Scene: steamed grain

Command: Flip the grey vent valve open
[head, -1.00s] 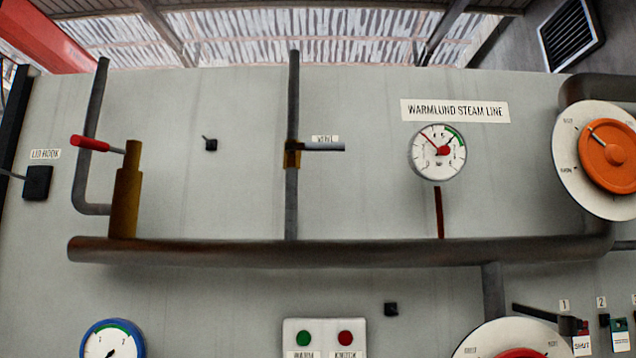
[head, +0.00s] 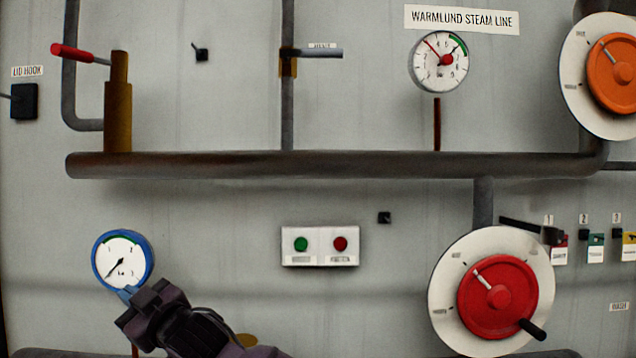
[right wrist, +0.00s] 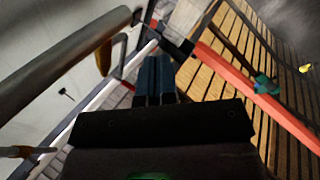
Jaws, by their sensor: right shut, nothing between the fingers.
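The grey vent valve lever (head: 322,53) sticks out horizontally to the right from a brass valve body (head: 289,65) on a vertical grey pipe (head: 288,115). A small label (head: 322,45) is just above it, hard to read now. My right gripper (head: 130,294) is at the lower left, well below and left of the lever, in front of the wall near the blue-rimmed gauge. In the right wrist view its fingers (right wrist: 154,78) are together with nothing between them. My left gripper does not show.
A thick horizontal pipe (head: 340,165) runs below the valve. A red-handled lever (head: 75,53) and brass fitting (head: 118,115) are at left. The blue gauge (head: 122,262), button box (head: 320,246), red wheel (head: 497,300) and orange wheel (head: 612,72) are around. The wall beside the lever is clear.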

